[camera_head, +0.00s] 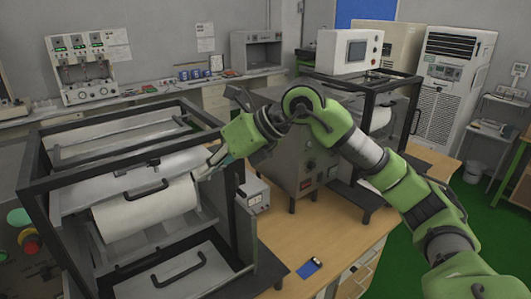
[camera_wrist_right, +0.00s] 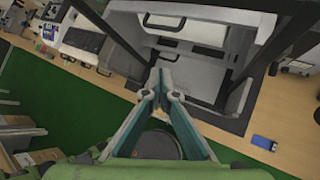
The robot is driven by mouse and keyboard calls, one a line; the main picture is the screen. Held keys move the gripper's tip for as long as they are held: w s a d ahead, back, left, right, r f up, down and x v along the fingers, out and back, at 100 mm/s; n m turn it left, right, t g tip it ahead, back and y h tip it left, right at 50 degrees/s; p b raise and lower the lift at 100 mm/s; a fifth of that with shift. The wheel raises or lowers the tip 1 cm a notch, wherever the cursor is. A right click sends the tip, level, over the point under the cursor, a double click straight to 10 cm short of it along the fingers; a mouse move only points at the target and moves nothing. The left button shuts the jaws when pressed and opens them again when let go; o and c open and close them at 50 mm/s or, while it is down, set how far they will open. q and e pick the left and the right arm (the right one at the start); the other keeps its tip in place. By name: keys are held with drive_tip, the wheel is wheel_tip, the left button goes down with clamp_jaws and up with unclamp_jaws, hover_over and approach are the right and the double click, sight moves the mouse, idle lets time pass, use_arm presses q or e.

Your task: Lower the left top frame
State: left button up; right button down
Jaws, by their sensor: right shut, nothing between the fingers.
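The left machine stands on the table at the left of the head view, with a black top frame (camera_head: 85,171) of square bars raised over it. Below the frame are a white roll (camera_head: 140,212) and a grey panel with a dark curved handle (camera_head: 143,191). My right gripper (camera_head: 208,167) reaches in from the right, shut and empty, at the machine's right front side. I cannot tell whether it touches the frame. In the wrist view, the right gripper's fingertips (camera_wrist_right: 164,82) meet in front of the machine's dark base. My left gripper is out of view.
A grey metal box (camera_head: 300,175) and a second black-framed machine (camera_head: 375,90) stand to the right. A small blue item (camera_head: 309,268) lies on the wooden table (camera_head: 345,235). A red button (camera_head: 30,243) is at the far left.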

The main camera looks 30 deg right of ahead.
drive_tip(key=d+r+m+h, duration=0.2)
drive_tip(key=d+h, duration=0.1)
drive_tip(key=d, duration=0.6)
drive_tip(key=s+d+r+m+h, duration=0.1)
drive_tip(key=d+h, duration=0.3)
drive_tip(key=d, duration=0.5)
drive_tip(key=shift+d+r+m+t, duration=0.3)
drive_tip(key=shift+r+m, duration=0.1)
drive_tip(key=shift+r, duration=0.45)
